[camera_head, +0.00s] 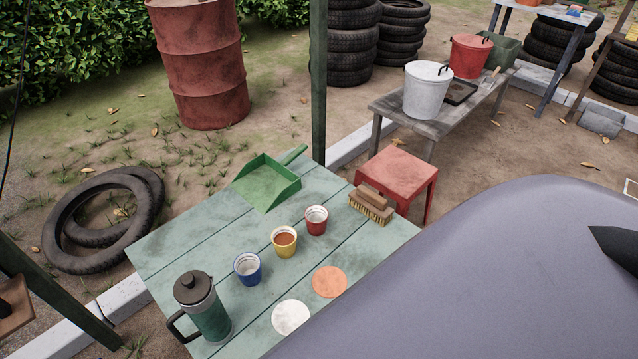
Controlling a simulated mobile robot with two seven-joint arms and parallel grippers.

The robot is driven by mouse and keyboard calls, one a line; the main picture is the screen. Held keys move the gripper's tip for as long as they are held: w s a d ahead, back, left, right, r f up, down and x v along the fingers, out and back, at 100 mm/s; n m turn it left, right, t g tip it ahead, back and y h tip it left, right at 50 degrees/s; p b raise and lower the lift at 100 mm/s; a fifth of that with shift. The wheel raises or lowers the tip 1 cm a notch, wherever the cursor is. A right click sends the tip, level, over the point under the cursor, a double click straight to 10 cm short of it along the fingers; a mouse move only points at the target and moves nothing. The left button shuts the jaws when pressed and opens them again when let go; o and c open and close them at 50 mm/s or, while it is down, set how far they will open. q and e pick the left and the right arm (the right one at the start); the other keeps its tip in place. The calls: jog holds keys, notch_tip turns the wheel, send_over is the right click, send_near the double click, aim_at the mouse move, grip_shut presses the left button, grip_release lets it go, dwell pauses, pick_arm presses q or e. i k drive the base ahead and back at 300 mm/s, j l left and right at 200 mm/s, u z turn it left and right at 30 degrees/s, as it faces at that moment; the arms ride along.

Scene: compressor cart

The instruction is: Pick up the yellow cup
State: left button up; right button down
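The yellow cup (284,249) stands upright on the green wooden table (190,240) and has something orange-brown inside. It is between a blue cup (248,270) on its left and a red cup (316,220) on its right, apart from both. The blue and red cups are upright, with pale insides. Neither of my grippers shows in the head view. The near right part of the table is hidden.
A green flask (209,318) with a black handle stands at the table's near left. An orange disc (329,282) and a white disc (291,317) lie in front of the cups. A green dustpan (267,183) and a brush (371,207) lie behind them.

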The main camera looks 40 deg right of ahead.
aim_at(284, 238)
jog(key=z, duration=0.95)
jog(key=i+l, duration=0.1)
jog(key=l, duration=0.35)
jog(key=i+l, duration=0.1)
jog(key=l, duration=0.35)
jog(key=i+l, duration=0.1)
jog(key=l, duration=0.4)
jog(key=i+l+u, duration=0.1)
jog(key=l, duration=0.35)
